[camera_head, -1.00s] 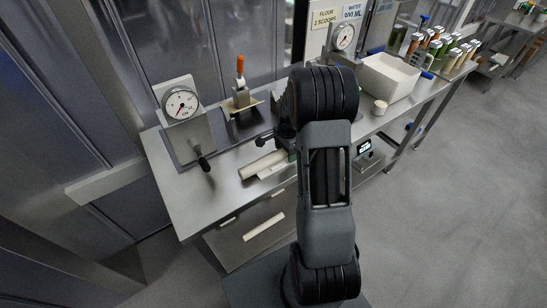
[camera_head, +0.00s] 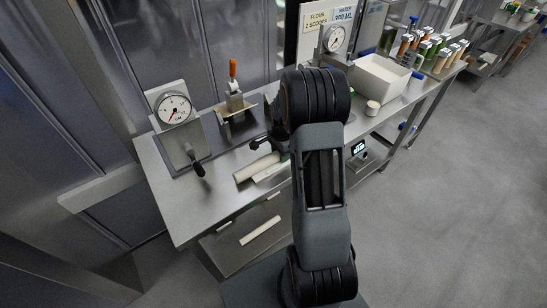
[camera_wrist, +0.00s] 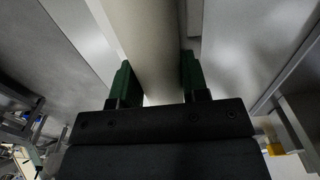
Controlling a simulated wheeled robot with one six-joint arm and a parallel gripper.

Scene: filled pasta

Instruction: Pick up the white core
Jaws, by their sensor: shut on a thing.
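A white core (camera_head: 257,167), a pale cylinder, shows at the front part of the steel bench, left of my arm. In the wrist view the pale cylinder (camera_wrist: 150,40) runs between the two green fingers of my gripper (camera_wrist: 155,78), which is shut on it. In the head view my arm hides most of the gripper; only a bit of green shows at the core's right end. Whether the core touches the bench or is lifted clear cannot be told.
The steel bench (camera_head: 205,205) carries a dial gauge (camera_head: 172,108) with a black lever, an orange-handled tool (camera_head: 233,75), a white bin (camera_head: 380,80) and a small round pot (camera_head: 372,108). A white bar (camera_head: 260,231) shows lower down. Open floor (camera_head: 450,210) lies to the right.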

